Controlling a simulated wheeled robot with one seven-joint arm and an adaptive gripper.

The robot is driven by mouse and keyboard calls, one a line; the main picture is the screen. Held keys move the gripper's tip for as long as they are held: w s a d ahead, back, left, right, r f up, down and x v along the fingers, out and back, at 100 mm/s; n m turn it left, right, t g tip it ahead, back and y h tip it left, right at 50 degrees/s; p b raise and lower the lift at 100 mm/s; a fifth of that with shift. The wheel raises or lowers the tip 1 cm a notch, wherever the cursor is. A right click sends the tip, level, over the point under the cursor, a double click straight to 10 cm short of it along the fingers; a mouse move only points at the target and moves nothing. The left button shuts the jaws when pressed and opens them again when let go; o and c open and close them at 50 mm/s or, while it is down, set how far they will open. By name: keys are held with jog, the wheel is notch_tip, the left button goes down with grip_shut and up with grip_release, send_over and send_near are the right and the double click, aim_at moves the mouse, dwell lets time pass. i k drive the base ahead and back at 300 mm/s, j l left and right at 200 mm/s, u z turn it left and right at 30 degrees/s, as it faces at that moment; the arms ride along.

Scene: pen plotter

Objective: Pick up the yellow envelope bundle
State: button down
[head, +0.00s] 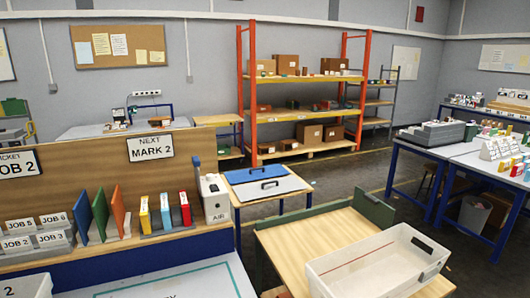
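A small yellow upright item (144,216) stands on the wooden bench at the left, just left of a blue one (165,210) and a red one (185,208). It is the yellow thing that stands out here, but it is too small to tell for certain that it is the envelope bundle. It appears upright in a low grey holder (163,231). No gripper shows in this view, and nothing is seen touching the yellow item.
An open white bin (385,270) sits on a wooden table (312,235). Dark floor (345,180) lies clear between the tables.

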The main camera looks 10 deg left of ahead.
aim_at(146, 214)
jog(key=u, duration=2.2)
jog(key=i+z, duration=0.35)
jog(key=i, duration=0.15)
jog(key=i+j+z, duration=0.15)
jog(key=i+z, duration=0.15)
jog(key=i, duration=0.25)
jog(key=i+j+z, duration=0.35)
jog(key=i, duration=0.15)
jog(key=l, duration=0.1)
